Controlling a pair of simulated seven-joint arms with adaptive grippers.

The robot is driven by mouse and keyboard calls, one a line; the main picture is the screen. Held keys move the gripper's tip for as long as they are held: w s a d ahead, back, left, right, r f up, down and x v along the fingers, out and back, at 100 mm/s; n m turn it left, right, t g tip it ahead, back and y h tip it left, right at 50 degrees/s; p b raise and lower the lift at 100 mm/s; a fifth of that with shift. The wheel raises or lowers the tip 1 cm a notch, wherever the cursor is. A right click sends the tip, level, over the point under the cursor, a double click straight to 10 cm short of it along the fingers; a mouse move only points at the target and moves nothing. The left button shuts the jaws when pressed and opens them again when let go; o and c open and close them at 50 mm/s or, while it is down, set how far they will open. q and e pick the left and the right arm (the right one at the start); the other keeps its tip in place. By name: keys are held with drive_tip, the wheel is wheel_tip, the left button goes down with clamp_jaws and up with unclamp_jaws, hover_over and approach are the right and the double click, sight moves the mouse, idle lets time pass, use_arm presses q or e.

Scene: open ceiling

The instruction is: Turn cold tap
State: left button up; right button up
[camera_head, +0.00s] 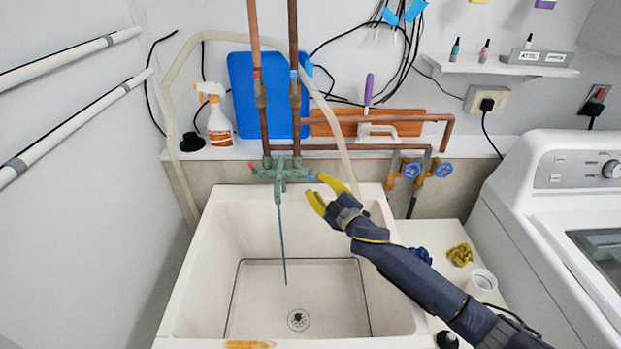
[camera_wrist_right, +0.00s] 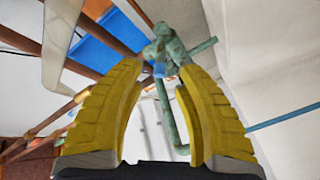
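A green tap fixture (camera_head: 281,174) is mounted above the back of the sink, with a red mark on its left side and a blue mark (camera_head: 311,178) at its right end. My right gripper (camera_head: 318,187) is open, its yellow fingers just right of that blue-marked end. In the right wrist view, the green fixture (camera_wrist_right: 170,45) and its blue mark (camera_wrist_right: 159,70) appear between and beyond the fingertips (camera_wrist_right: 160,78). I cannot tell whether they touch. A thin blue-grey line, stream or rod, runs down from the spout. My left gripper is not in view.
The white sink (camera_head: 210,260) is open and mostly empty below. Copper pipes (camera_head: 294,60) rise behind the tap, and a pale hose (camera_head: 335,125) curves near my gripper. A spray bottle (camera_head: 217,120) stands on the ledge; a washer (camera_head: 560,210) is at right.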

sight(310, 176)
drive_tip(key=shift+x, duration=2.65)
clamp_jaws()
